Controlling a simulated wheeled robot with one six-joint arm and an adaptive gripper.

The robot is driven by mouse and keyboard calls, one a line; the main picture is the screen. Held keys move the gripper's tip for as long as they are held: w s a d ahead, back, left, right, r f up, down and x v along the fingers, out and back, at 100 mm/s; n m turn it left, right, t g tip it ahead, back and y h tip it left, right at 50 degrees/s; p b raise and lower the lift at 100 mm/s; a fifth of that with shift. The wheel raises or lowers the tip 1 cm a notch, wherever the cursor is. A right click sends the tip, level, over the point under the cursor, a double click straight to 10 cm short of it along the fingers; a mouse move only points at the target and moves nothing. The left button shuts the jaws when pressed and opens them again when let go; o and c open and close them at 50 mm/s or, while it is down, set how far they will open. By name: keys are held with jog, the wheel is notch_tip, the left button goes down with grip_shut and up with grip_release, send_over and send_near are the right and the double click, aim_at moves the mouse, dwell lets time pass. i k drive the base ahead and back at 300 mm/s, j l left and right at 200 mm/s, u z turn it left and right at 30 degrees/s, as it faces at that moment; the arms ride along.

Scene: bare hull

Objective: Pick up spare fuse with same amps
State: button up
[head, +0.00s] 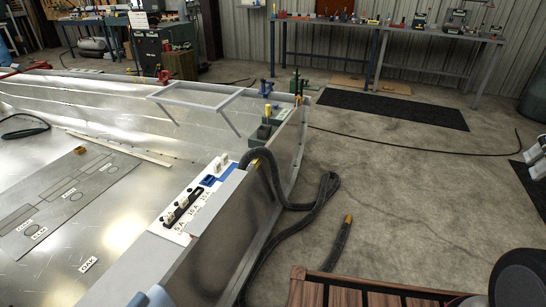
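A white fuse panel (165,225) lies on the metal ledge at the hull's edge, in the middle of the head view. Several dark holders (182,208) with pale tops sit in a row on it, beside printed amp labels that are too small to read surely. A blue patch (212,181) lies at the panel's far end. Small pale pieces (222,163) stand beside it; they may be spare fuses, but their ratings cannot be read.
A thick black hose (325,195) runs over the hull side to the floor. A metal frame (190,102) stands on the far hull edge. A wooden slatted surface (350,292) is at the bottom. Workbenches (390,30) stand at the back. Concrete floor at right is mostly clear.

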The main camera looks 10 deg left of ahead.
aim_at(217, 166)
jog(key=i+l+z, duration=0.25)
jog(key=i, duration=0.15)
jog(key=i+l+z, duration=0.25)
jog(key=i, duration=0.15)
jog(key=i+l+u, duration=0.1)
jog(key=i+u, duration=0.35)
jog(key=i, duration=0.45)
jog(key=i+u, duration=0.15)
jog(key=u, duration=0.2)
jog(key=i+u, duration=0.15)
jog(key=u, duration=0.2)
jog(key=i+u, duration=0.15)
jog(key=u, duration=0.2)
jog(key=i+j+u, duration=0.1)
jog(key=u, duration=0.3)
jog(key=i+u, duration=0.25)
jog(key=u, duration=0.2)
jog(key=i+u, duration=0.15)
jog(key=u, duration=0.25)
jog(key=i+l+u, duration=0.1)
jog(key=u, duration=0.3)
jog(key=i+l, duration=0.05)
